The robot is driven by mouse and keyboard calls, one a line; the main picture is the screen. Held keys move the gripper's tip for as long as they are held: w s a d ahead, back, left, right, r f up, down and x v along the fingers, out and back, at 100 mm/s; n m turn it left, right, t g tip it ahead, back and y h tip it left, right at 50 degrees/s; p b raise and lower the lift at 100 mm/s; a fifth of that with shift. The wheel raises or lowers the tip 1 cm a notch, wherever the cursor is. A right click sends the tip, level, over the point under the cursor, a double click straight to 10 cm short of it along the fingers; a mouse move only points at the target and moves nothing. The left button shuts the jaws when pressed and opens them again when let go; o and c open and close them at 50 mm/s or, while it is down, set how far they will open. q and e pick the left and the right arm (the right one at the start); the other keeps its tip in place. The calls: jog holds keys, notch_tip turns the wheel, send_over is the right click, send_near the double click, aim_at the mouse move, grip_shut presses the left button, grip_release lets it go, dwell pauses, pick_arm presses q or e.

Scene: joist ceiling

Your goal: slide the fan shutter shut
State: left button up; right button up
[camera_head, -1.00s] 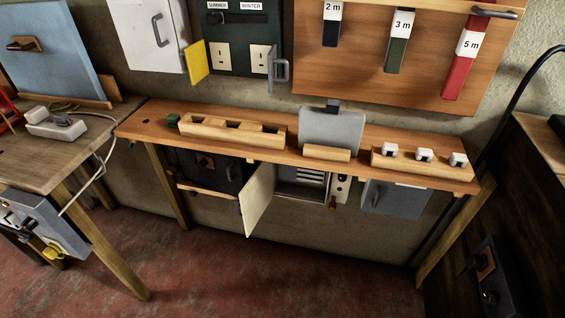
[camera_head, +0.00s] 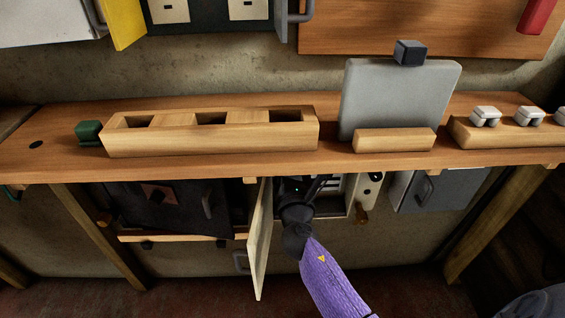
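Under the wooden shelf is an open-fronted box (camera_head: 330,207) with pale slats (camera_head: 333,184) inside; this looks like the fan shutter's housing, but I cannot make out the shutter itself. A cream door (camera_head: 260,245) hangs open at the box's left side. My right arm, with a purple sleeve, reaches up from the bottom. Its dark gripper (camera_head: 312,185) is at the box opening, just right of the door and in front of the slats. The fingers are dark and partly hidden under the shelf edge, so their opening and any contact are unclear. My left gripper is out of view.
The shelf (camera_head: 220,168) overhangs the box. On it stand a slotted wooden block (camera_head: 210,142), a green block (camera_head: 89,132) and a grey plate (camera_head: 395,100). A dark cabinet (camera_head: 165,205) is left of the door.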

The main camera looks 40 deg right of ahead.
jog(key=shift+b+x, duration=0.5)
jog(key=shift+x, duration=1.5)
grip_shut()
jog(key=shift+f, duration=0.1)
